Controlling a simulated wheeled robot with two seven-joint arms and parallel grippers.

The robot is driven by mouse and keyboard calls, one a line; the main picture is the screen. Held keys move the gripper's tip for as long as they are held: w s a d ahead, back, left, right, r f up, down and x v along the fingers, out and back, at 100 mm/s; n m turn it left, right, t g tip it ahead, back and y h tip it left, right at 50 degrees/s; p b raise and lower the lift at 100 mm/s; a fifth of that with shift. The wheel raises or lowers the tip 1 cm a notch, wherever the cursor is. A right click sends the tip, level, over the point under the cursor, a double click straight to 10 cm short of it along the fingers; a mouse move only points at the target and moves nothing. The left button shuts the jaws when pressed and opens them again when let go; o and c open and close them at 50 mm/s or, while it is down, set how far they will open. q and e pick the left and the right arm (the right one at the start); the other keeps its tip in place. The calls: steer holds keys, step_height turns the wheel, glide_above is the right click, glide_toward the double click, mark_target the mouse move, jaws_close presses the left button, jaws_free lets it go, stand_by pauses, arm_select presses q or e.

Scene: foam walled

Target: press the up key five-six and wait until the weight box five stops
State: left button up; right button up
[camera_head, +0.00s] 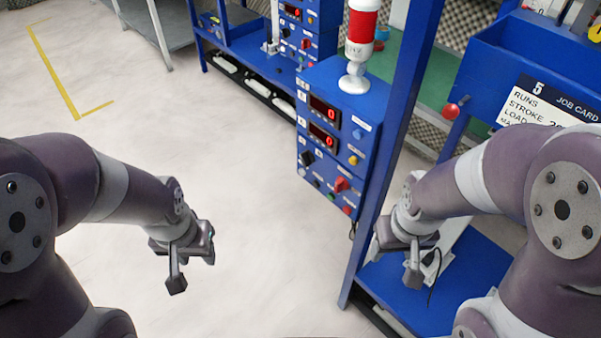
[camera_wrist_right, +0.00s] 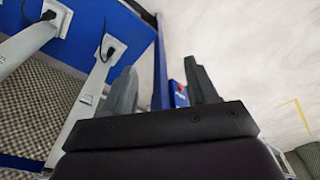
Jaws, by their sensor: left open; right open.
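A blue control box (camera_head: 325,135) with two lit red displays, a yellow button and several dark and red knobs or keys stands at the centre of the head view. Its labels are too small to read, so I cannot tell which key is up key five-six. I cannot make out weight box five. My left gripper (camera_head: 192,268) is open and empty over the floor, left of the box. My right gripper (camera_head: 413,264) is open, below and right of the box, apart from it. In the right wrist view its spread fingers (camera_wrist_right: 162,88) have nothing between them.
A blue post (camera_head: 398,130) rises between the control box and the job card (camera_head: 545,103) marked 5. A red and white column (camera_head: 361,40) stands on the box. A blue base plate (camera_head: 445,290) lies beneath my right gripper. Pale floor (camera_head: 150,120) is clear at left.

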jaws_close()
stand_by(0.6)
steer(key=shift+f, duration=0.1)
stand_by(1.1)
